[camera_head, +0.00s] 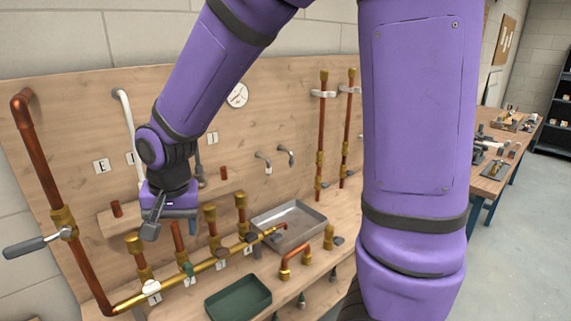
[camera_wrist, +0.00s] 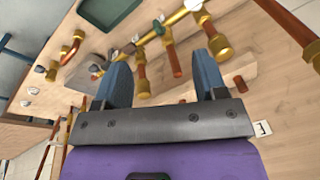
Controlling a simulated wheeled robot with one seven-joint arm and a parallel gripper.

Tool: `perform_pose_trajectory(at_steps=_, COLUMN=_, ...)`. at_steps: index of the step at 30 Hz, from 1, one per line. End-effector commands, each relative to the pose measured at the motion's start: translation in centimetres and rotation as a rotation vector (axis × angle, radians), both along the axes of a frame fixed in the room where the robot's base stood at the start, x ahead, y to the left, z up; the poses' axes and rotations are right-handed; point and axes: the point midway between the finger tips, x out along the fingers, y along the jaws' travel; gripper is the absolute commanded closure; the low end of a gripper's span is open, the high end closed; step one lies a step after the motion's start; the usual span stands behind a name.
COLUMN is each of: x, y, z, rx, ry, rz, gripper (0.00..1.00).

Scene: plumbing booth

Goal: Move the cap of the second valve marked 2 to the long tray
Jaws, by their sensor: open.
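The brass manifold (camera_head: 205,265) carries several risers. The tag marked 2 (camera_head: 190,282) sits at the second valve, beside a green handle (camera_head: 188,268). Its riser (camera_head: 178,238) shows plain copper in the head view; its upper end is close to my gripper and partly hidden. In the wrist view this copper riser (camera_wrist: 173,62) stands between two brass-topped ones, with no brass at its end. My gripper (camera_head: 152,225) is open above the first and second risers, with nothing between its fingers. A grey metal tray (camera_head: 260,216) lies behind the manifold's right end.
A dark green tray (camera_head: 238,300) lies in front of the manifold. A brass-topped riser (camera_head: 134,246) stands left of the second one, another (camera_head: 211,214) right of it. The wooden shelf (camera_head: 110,222) holds short copper pieces. A tall copper pipe (camera_head: 36,155) with a lever valve stands left.

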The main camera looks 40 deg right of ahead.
Motion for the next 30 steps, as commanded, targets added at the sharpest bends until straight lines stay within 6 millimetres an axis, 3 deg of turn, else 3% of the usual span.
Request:
perform_pose_trajectory(at_steps=1, x=-0.6, y=-1.2, z=1.7, rx=-0.001, ry=-0.024, rz=0.02, gripper=0.35)
perform_pose_trajectory(at_steps=6, x=-3.4, y=-4.7, z=6.0, rx=-0.022, ry=-0.088, rz=0.111, gripper=0.35)
perform_pose_trajectory(at_steps=15, x=-9.8, y=-9.9, z=11.7, rx=-0.092, ry=-0.197, rz=0.271, gripper=0.35)
perform_pose_trajectory(at_steps=24, x=-16.1, y=-12.8, z=14.4, rx=-0.18, ry=-0.276, rz=0.404, gripper=0.35)
perform_pose_trajectory(at_steps=30, x=-17.7, y=-13.3, z=14.7, rx=-0.205, ry=-0.29, rz=0.439, gripper=0.35)
